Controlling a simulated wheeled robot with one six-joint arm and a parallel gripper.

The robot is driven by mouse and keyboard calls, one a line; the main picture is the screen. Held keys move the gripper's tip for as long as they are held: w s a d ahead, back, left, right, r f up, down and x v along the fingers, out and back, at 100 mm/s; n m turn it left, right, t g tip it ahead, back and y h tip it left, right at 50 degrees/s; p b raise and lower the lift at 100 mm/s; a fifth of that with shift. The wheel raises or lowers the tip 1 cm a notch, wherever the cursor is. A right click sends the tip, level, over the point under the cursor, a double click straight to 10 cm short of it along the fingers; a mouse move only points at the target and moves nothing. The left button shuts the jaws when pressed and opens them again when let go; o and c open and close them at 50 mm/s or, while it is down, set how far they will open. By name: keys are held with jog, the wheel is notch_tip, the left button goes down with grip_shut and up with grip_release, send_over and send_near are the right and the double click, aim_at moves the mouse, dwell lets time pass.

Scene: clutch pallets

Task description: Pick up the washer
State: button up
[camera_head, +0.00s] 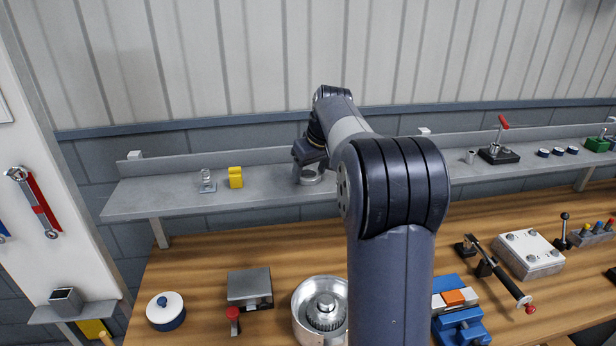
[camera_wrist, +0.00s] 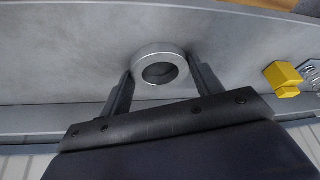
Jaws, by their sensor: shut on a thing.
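The washer (camera_wrist: 160,53) is a thick grey metal ring with a round hole. In the wrist view it sits between the two fingers of my gripper (camera_wrist: 160,77), which is shut on it at its sides. In the head view my gripper (camera_head: 308,178) is at the grey wall shelf, left of my arm, with the washer (camera_head: 311,180) low between its fingers. The washer is at or just above the shelf surface; I cannot tell whether it still touches. My arm hides part of the shelf to the right.
A yellow block (camera_head: 235,177) and a small spring on a plate (camera_head: 207,184) stand left on the shelf (camera_head: 150,200). A toggle clamp (camera_head: 498,152) stands to the right. Below, the wooden workbench (camera_head: 200,260) holds a metal bowl-like housing (camera_head: 305,325), a round lidded pot (camera_head: 166,310) and fixtures.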

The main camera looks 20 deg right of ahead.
jog(key=shift+c, duration=1.3)
jog(key=shift+r, duration=0.1)
notch_tip(320, 180, up, 10)
dwell(0.3)
